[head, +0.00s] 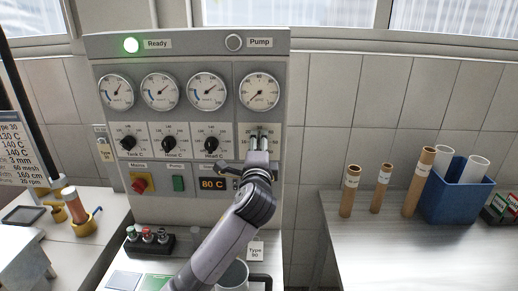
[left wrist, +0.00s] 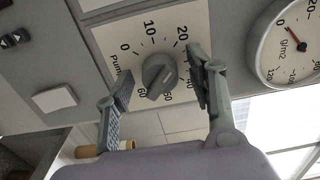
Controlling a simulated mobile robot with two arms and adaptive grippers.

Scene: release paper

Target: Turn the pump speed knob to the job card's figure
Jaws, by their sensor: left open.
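The pump speed knob (left wrist: 160,75) is a grey round knob with a raised grip bar, on a white scale plate (left wrist: 198,22) marked 0, 10, 20 and on to 60. My left gripper (head: 258,143) is open in front of the panel, its fingers on either side of the knob in the left wrist view; contact cannot be told. In the head view the gripper covers the knob. The knob's exact setting is unclear. A small card (head: 255,251) reading "Type 90" stands on the bench. A sheet of figures (head: 20,148) hangs at the left, partly cut off.
Cardboard tubes (head: 350,190) and a blue bin (head: 455,200) stand on the right bench, whose front is clear.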

